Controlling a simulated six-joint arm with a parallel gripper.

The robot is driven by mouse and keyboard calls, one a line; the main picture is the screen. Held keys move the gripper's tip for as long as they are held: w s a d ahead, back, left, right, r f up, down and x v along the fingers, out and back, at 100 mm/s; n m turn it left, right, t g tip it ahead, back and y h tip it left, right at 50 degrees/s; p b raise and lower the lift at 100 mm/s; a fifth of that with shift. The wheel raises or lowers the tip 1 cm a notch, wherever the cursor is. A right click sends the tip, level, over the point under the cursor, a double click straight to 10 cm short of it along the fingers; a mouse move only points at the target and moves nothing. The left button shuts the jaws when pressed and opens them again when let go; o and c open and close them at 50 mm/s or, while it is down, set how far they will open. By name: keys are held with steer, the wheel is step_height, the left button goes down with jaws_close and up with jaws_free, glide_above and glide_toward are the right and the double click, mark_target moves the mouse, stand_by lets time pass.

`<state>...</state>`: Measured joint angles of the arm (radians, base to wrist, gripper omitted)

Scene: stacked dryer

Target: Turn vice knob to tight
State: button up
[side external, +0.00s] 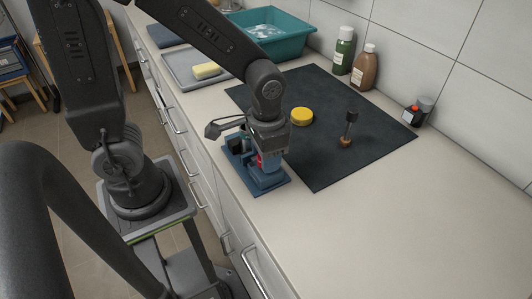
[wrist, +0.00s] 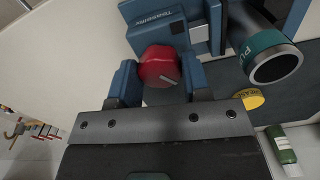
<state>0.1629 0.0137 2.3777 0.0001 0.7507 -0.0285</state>
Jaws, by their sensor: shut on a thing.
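The blue vice (side external: 272,185) stands on the counter at the near left edge of the dark mat, below my wrist. Its body (wrist: 153,20) fills the top of the wrist view. The red knob (wrist: 158,62) faces the wrist camera and carries a pale pointer mark towards the lower right. My gripper (wrist: 160,72) has one blue finger on each side of the knob and is shut on it. In the side view my gripper (side external: 262,158) hides most of the knob and part of the vice. A dark cylinder with a teal band (wrist: 275,58) is beside the vice.
The dark mat (side external: 320,170) holds a yellow round tin (side external: 302,116) and a small wooden-based tool (side external: 347,138). A green bottle (side external: 344,50) and a brown bottle (side external: 365,68) stand by the wall. A teal basin (side external: 285,48) is behind. The right counter is clear.

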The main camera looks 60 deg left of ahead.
steer(key=m, duration=1.3)
steer(key=shift+m, duration=0.3)
stand_by(0.4)
steer(key=o, duration=0.9)
steer(key=shift+r, duration=0.1)
step_height(320, 180, up, 14)
steer(key=shift+f, duration=0.15)
